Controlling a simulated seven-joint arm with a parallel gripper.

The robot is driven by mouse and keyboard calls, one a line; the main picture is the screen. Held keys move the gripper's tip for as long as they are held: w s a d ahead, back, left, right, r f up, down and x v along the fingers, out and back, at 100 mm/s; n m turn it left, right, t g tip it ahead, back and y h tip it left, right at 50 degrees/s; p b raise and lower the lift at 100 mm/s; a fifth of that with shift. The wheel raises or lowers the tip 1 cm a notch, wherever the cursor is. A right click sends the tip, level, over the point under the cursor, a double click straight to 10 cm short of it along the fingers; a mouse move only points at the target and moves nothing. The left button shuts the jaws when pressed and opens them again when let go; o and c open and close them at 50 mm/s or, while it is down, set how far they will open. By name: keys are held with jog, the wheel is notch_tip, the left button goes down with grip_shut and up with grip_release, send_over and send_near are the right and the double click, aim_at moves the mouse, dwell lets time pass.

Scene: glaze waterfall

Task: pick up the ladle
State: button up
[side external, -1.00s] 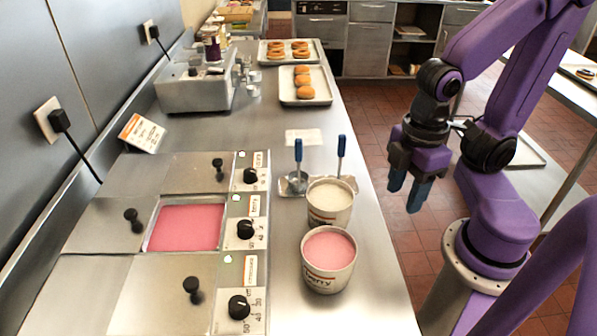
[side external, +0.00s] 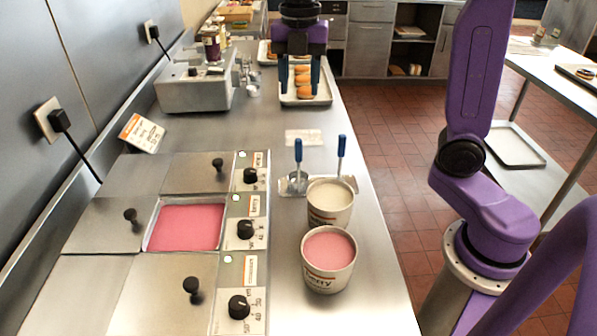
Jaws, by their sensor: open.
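Two blue-handled utensils stand upright at the middle of the counter, behind the white tub. The left one, which looks like the ladle (side external: 298,152), has a metal bowl low down on a small metal rest (side external: 284,187). The right blue-handled utensil (side external: 341,147) has its lower end hidden by the white tub, so I cannot tell its shape. My gripper (side external: 299,90) is open and empty, pointing down above the far part of the counter. In the picture it overlaps the doughnut tray, well behind and above the utensils.
A white tub (side external: 330,203) and a pink berry tub (side external: 328,260) stand in front of the utensils. A glaze warmer with a pink well (side external: 186,226) is at the left. A tray of doughnuts (side external: 322,97) and a steel machine (side external: 193,92) stand farther back.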

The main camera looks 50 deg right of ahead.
jog(key=w+d+r+n, duration=0.1)
jog(key=w+d+n, duration=0.1)
jog(key=w, duration=0.1)
send_near(298, 141)
notch_tip(298, 141, down, 6)
jog(key=w+d+r, duration=0.1)
jog(key=shift+s+f, duration=0.15)
jog(key=shift+f, duration=2.8)
grip_shut()
